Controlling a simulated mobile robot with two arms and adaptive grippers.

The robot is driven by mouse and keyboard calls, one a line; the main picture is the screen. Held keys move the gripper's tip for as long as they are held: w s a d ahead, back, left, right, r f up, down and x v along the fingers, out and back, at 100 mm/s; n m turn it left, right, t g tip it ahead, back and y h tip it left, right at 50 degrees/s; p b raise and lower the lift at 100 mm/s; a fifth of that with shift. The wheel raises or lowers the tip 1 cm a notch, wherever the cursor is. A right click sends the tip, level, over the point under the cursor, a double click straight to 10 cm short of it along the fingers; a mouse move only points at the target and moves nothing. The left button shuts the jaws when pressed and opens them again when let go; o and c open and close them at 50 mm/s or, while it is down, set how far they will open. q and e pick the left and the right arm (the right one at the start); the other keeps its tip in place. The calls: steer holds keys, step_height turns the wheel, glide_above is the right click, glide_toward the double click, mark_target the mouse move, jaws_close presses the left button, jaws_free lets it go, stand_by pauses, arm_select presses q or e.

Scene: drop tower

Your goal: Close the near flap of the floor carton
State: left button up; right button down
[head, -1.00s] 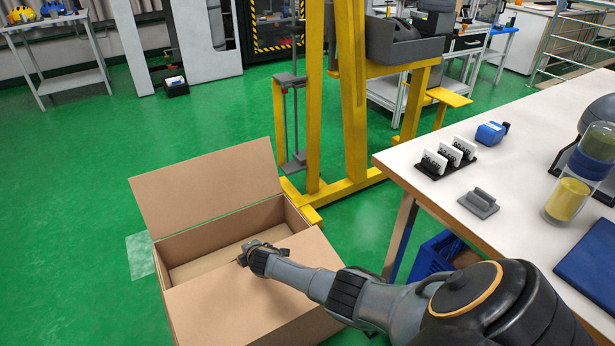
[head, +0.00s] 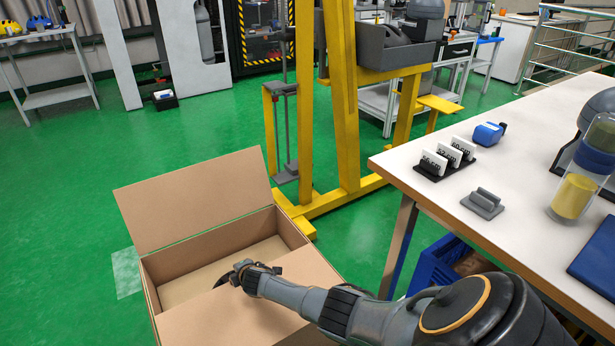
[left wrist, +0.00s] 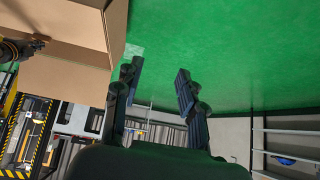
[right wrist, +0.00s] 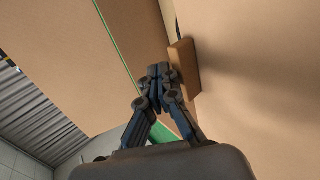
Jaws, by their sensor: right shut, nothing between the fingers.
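The open-topped floor carton (head: 146,287) stands on the green floor. Its far flap (head: 195,200) stands up, leaning outward. The near flap (head: 255,315) lies across the near part of the opening, leaving a gap at the far side; whether it is fully level I cannot tell. My right gripper (head: 238,272) is at the flap's inner edge. In the right wrist view, the right gripper (right wrist: 158,72) is shut and empty, close beside a small brown block (right wrist: 184,68) on a cardboard panel. My left gripper (left wrist: 160,70) is open and empty, away from the carton (left wrist: 75,75).
A yellow tower frame (head: 345,120) stands just behind the carton. A white-topped table (head: 420,195) with small items is on the right, with a blue crate (head: 432,262) beneath it.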

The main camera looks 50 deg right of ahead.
stand_by(0.6)
arm_select(q)
steer(key=s+a+f+g+y+p, duration=0.1)
steer(key=s+a+g+p, duration=0.25)
steer(key=s, duration=0.35)
arm_select(e)
step_height(320, 180, up, 2)
steer(key=shift+r+b, duration=0.2)
steer(key=shift+b, duration=0.3)
step_height(320, 180, up, 3)
steer(key=p, duration=0.3)
steer(key=shift+f, duration=0.15)
step_height(320, 180, up, 3)
steer(key=shift+f+p, duration=0.15)
steer(key=shift+p, duration=0.6)
arm_select(q)
steer(key=s+f+g+p, duration=0.1)
steer(key=f, duration=1)
steer(key=s+f+g+p, duration=0.1)
steer(key=s+f+p, duration=0.1)
steer(key=f, duration=0.9)
steer(key=shift+s+d, duration=0.25)
steer(key=shift+d, duration=0.05)
arm_select(e)
step_height(320, 180, up, 6)
